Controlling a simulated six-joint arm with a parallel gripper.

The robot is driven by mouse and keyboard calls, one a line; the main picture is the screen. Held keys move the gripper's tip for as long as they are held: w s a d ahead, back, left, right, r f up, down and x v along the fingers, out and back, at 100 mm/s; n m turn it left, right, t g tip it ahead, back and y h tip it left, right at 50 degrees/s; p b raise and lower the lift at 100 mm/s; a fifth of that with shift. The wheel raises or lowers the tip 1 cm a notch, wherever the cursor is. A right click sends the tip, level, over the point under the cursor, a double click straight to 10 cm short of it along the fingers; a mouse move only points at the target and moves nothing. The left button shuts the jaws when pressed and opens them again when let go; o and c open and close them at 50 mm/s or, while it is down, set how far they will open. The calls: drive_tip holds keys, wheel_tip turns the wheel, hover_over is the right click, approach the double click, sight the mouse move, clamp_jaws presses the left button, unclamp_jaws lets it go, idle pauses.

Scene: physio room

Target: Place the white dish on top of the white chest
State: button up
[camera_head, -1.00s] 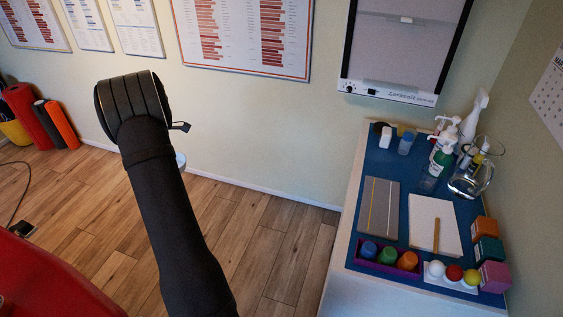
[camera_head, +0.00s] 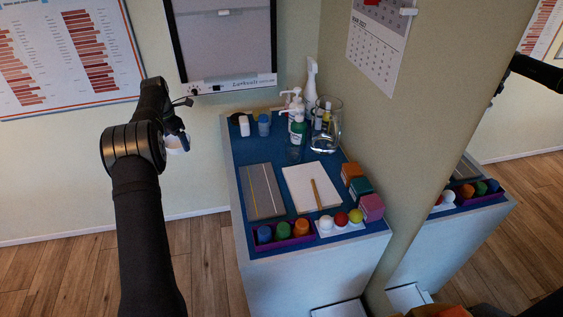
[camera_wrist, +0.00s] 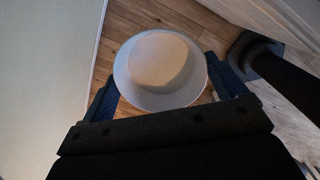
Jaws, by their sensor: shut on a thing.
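The white dish (camera_wrist: 143,101) shows round and pale in the wrist view, between the two fingers of my gripper (camera_wrist: 163,82). My gripper is shut on it. In the head view the dish (camera_head: 178,146) is small and partly hidden behind my arm, held in the air left of the chest. The white chest (camera_head: 285,272) stands in the middle of the head view, with a blue top (camera_head: 279,158) crowded with objects. The dish is apart from the chest.
On the chest are a grey notebook (camera_head: 262,190), a white pad (camera_head: 301,190) with a pencil, a purple tray (camera_head: 284,242) of coloured pieces, small boxes (camera_head: 371,207), bottles (camera_head: 299,130) and a glass jug (camera_head: 326,138). A mirror (camera_head: 470,150) stands right. Narrow blue strips are bare.

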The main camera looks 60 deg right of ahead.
drive_tip(key=s+d, duration=2.2)
drive_tip(key=s, duration=0.2)
drive_tip(key=f, duration=0.3)
drive_tip(key=shift+s+d+f+m, duration=0.25)
drive_tip(key=shift+s+m, duration=0.15)
drive_tip(key=shift+f, duration=2.7)
drive_tip(key=shift+f, duration=0.1)
drive_tip(key=o, duration=0.6)
drive_tip(key=shift+f, duration=0.1)
drive_tip(key=shift+o, duration=1)
wheel_tip(320, 180, up, 12)
drive_tip(key=a, duration=0.1)
drive_tip(key=shift+w+a, duration=0.15)
drive_tip(key=shift+a, duration=0.1)
